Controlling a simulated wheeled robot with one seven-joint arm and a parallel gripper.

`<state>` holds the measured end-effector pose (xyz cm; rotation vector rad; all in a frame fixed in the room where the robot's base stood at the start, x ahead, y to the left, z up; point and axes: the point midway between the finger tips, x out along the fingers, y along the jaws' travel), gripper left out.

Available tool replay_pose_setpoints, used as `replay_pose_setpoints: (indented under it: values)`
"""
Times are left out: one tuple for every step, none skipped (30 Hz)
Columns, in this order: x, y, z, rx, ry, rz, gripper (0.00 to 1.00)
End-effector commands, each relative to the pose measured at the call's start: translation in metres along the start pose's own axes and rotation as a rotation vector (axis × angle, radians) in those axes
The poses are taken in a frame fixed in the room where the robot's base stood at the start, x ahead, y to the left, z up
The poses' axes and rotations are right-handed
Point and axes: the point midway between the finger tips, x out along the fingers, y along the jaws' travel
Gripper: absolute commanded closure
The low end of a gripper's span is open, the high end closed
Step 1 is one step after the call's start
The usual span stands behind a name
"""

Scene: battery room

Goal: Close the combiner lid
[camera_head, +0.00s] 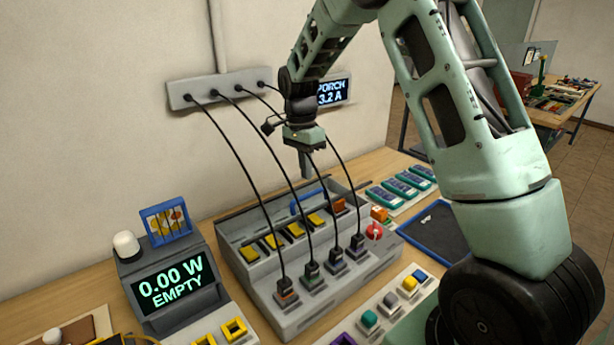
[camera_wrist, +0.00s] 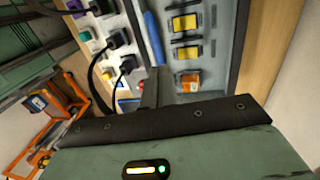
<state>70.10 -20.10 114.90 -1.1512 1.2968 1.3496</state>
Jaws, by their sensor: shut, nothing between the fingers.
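The combiner is a grey box (camera_head: 250,293) on the bench, with yellow blocks (camera_head: 273,241) in its open recess and black plugs along its front. The recess and yellow blocks (camera_wrist: 186,50) also show in the wrist view. A blue bar (camera_head: 308,201), perhaps the lid's handle, shows near the back of the box; it also shows in the wrist view (camera_wrist: 152,38). I cannot clearly make out the lid panel. My gripper (camera_head: 306,174) is shut and empty, pointing down above the box. Its fingers (camera_wrist: 151,90) appear close to the blue bar's end; contact is unclear.
Black cables (camera_head: 245,150) run from a wall strip (camera_head: 215,88) to the plugs, close around my gripper. A red knob (camera_head: 374,231) sits on the box's right. A display unit (camera_head: 170,285) reading "0.00 W EMPTY" stands left. A blue-edged tray (camera_head: 435,228) lies right.

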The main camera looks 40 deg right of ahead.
Motion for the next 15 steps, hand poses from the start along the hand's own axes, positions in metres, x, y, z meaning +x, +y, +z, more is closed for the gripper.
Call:
replay_pose_setpoints:
  values:
    - [0.006, 0.001, 0.000, 0.000, -0.001, 0.005, 1.00]
    - [0.010, 0.001, 0.000, 0.001, -0.001, 0.004, 1.00]
    - [0.016, 0.002, 0.000, 0.001, -0.001, 0.004, 1.00]
    - [0.020, 0.001, 0.000, 0.001, 0.000, 0.003, 1.00]
    - [0.023, 0.001, 0.000, 0.001, 0.000, 0.003, 1.00]
    - [0.026, 0.001, 0.000, 0.001, 0.000, 0.002, 1.00]
    - [0.029, 0.001, 0.000, 0.001, 0.000, 0.001, 1.00]
    - [0.031, 0.000, 0.000, 0.001, 0.000, 0.001, 1.00]
    - [0.033, 0.000, 0.000, 0.001, 0.000, 0.001, 1.00]
    - [0.034, 0.000, 0.000, 0.001, 0.000, 0.000, 1.00]
    - [0.035, 0.000, 0.000, 0.001, 0.000, 0.000, 1.00]
    - [0.035, 0.000, 0.000, 0.001, 0.001, -0.001, 1.00]
    - [0.036, 0.000, 0.000, 0.001, 0.001, -0.001, 1.00]
    - [0.036, 0.000, 0.000, 0.001, 0.001, -0.001, 1.00]
    - [0.036, 0.000, 0.000, 0.001, 0.001, -0.001, 1.00]
